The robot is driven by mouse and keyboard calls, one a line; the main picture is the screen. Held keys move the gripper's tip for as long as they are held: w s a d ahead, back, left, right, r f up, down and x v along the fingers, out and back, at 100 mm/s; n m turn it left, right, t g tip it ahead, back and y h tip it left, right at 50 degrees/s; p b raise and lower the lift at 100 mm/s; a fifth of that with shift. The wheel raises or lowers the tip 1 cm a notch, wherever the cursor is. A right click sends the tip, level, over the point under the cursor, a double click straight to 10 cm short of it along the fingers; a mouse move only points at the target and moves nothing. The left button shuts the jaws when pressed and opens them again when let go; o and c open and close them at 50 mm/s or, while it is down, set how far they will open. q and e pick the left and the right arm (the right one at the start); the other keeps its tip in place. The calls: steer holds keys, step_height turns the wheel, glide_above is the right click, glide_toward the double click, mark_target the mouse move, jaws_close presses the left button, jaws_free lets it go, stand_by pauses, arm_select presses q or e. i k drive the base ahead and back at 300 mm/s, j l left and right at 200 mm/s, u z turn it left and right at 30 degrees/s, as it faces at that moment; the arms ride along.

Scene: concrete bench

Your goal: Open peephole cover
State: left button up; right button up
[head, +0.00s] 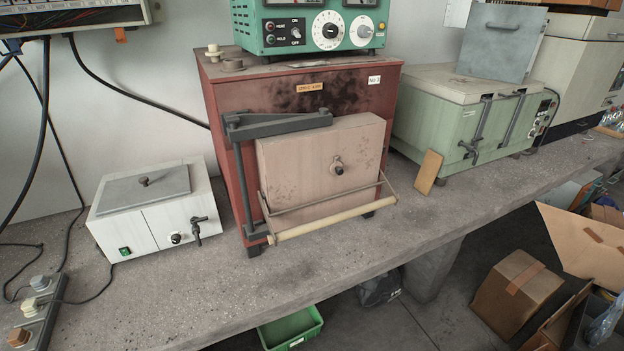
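A red furnace (228,110) stands on the concrete bench, with soot marks on its front. Its thick pale pink door (295,170) is shut against the front, carried by a grey hinge arm (275,125). The small round metal peephole cover (337,162) is near the middle of the door, with a dark round spot at its lower part. It is too small to tell whether that spot is a knob or the open hole. Neither of my grippers is in view.
A pale handle bar (335,221) juts out below the door. A white bath (155,215) stands to the left and a green chest (450,115) to the right. A tan board (428,173) leans by the chest. The bench front (290,265) is mostly clear.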

mark_target(337, 168)
steer(key=i+l+z, duration=0.25)
steer(key=z, duration=0.15)
steer(key=i+l+z, duration=0.4)
steer(key=k, duration=0.1)
